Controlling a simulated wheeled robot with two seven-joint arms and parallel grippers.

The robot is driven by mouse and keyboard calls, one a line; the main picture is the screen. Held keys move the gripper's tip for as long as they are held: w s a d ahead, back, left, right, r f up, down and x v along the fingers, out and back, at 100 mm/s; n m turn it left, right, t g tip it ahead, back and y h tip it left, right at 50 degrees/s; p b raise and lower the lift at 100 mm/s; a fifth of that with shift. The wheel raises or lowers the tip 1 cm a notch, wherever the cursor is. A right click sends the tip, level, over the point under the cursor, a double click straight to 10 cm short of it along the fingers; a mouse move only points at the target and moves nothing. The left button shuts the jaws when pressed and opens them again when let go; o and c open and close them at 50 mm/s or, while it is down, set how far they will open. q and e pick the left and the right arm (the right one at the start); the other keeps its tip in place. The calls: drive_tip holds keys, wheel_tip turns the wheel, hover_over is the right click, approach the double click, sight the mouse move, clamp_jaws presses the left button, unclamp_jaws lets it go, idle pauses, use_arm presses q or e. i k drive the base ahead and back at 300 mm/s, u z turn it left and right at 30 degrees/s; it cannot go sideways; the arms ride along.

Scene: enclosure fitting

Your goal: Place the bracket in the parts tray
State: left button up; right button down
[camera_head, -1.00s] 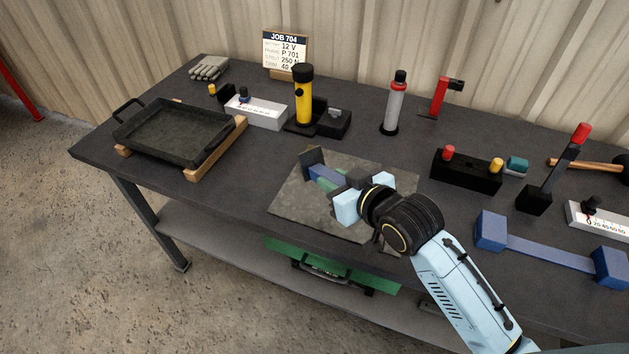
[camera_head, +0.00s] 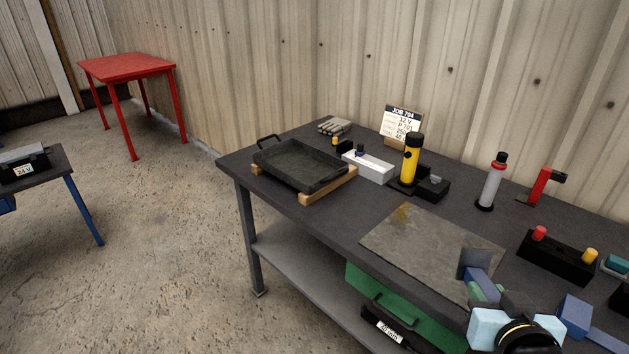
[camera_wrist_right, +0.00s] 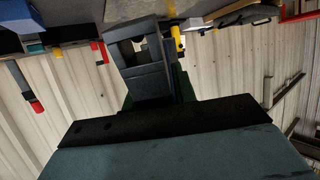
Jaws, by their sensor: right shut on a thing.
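The bracket (camera_head: 474,264) is a grey-blue angled piece with a flat plate at its end. It is held in my right gripper (camera_head: 489,288), low in the right of the head view, over the near right part of the grey mat. In the right wrist view the bracket (camera_wrist_right: 147,78) sticks out beyond the gripper's dark body. The fingers partly cover it. The parts tray (camera_head: 269,173) is a black, shallow, empty-looking tray with end handles, at the table's far left end, well away from the gripper. My left gripper is out of view.
The tray rests on wooden blocks (camera_head: 329,189). A white box (camera_head: 370,167), a yellow torch (camera_head: 411,160) and a black holder (camera_head: 433,188) stand right of it. A grey-red bottle (camera_head: 493,181) and a black block (camera_head: 556,258) stand further right.

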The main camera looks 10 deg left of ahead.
sight(300, 167)
drive_tip(key=u, duration=0.6)
drive_tip(key=i, duration=0.75)
drive_tip(key=u, duration=0.65)
drive_tip(key=i, duration=0.9)
drive_tip(key=z, duration=0.15)
